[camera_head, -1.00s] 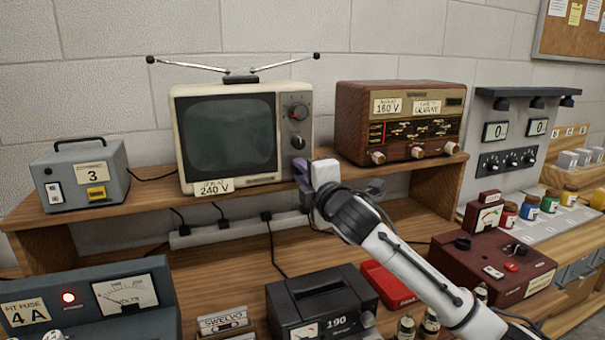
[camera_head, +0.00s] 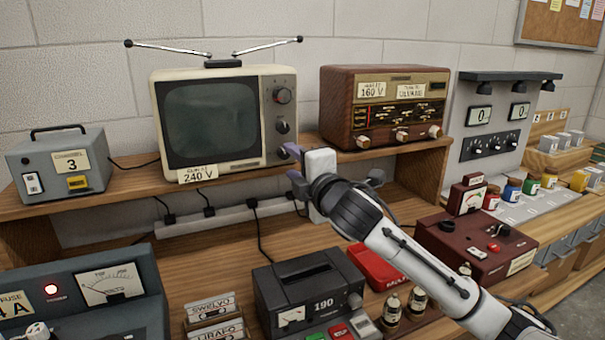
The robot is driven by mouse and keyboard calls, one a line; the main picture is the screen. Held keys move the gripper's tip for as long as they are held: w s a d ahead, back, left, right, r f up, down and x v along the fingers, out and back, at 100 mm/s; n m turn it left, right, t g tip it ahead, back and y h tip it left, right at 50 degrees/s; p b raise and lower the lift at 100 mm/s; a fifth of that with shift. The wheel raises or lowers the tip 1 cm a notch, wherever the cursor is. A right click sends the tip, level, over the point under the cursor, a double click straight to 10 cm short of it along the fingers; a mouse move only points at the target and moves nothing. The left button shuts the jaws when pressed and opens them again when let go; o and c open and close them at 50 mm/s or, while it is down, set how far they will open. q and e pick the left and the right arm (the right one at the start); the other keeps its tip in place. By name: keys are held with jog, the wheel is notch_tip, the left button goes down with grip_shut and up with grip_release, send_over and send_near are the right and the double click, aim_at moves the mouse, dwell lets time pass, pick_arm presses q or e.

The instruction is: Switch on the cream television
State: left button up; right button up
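The cream television (camera_head: 153,125) stands on the wooden shelf with a "240 V" label (camera_head: 198,174) at its lower edge. Its screen (camera_head: 211,122) is dark. An upper knob (camera_head: 283,95) and a lower knob (camera_head: 282,127) show on its dark right-hand panel. My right gripper (camera_head: 301,163) is in front of the television's lower right corner, just below the lower knob. A purplish finger part overlaps that corner; I cannot tell whether it touches. My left gripper is not in view.
A brown radio (camera_head: 340,105) stands right of the television, a grey box marked 3 (camera_head: 35,163) left of it. A power strip (camera_head: 230,219) runs below the shelf. A dark "190" device (camera_head: 270,292), red tray and maroon meter box (camera_head: 440,238) crowd the bench below.

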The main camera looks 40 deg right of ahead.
jog(key=v, duration=0.6)
jog(key=shift+b, duration=0.4)
